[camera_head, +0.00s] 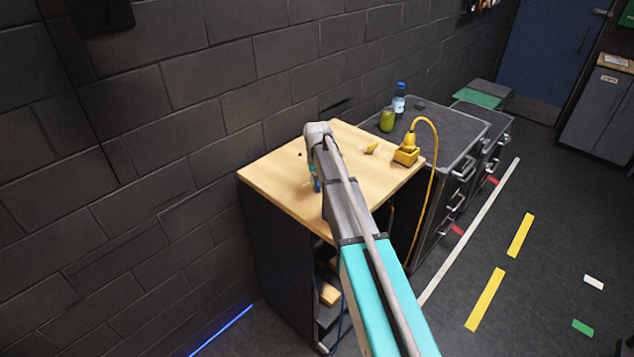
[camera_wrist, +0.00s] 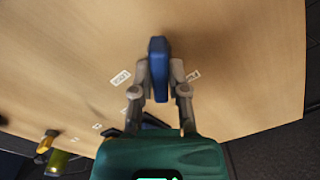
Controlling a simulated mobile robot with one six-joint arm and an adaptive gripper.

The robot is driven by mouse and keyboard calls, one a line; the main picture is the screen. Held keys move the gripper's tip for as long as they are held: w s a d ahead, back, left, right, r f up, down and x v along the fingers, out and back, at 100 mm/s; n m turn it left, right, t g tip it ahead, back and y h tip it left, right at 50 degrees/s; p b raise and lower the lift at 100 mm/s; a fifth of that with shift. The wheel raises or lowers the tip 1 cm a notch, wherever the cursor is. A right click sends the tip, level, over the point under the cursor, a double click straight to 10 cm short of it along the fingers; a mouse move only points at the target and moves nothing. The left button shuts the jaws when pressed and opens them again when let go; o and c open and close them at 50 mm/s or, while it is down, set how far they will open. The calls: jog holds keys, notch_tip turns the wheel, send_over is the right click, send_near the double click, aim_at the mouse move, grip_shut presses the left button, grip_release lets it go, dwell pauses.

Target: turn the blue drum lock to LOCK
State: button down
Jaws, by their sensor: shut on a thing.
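The blue drum lock (camera_wrist: 159,85) shows in the wrist view as an upright blue handle near the top centre, above the wooden top (camera_wrist: 230,60). My gripper (camera_wrist: 159,72) is shut on it, one grey finger on each side. A small white label (camera_wrist: 121,78) lies to the left of the lock and another (camera_wrist: 193,75) to the right, partly covered by a finger. I cannot read their words for certain. In the head view a small bit of blue (camera_head: 317,185) shows beside my arm, which hides most of the gripper.
The wooden cabinet top (camera_head: 275,180) also holds a yellow box (camera_head: 406,151) with a yellow cable and a small yellow piece (camera_head: 371,148). A green can (camera_head: 387,119) and a bottle (camera_head: 398,101) stand on the dark case behind. A dark block wall (camera_head: 190,120) runs along the left.

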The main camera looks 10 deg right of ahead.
jog(key=m, duration=0.5)
jog(key=shift+d, duration=0.15)
jog(key=m, duration=0.5)
jog(key=shift+s+d, duration=0.1)
jog(key=shift+s, duration=0.05)
jog(key=shift+m, duration=0.4)
jog(key=c, duration=0.6)
grip_release()
jog(key=shift+c, duration=0.2)
jog(key=shift+n, duration=0.4)
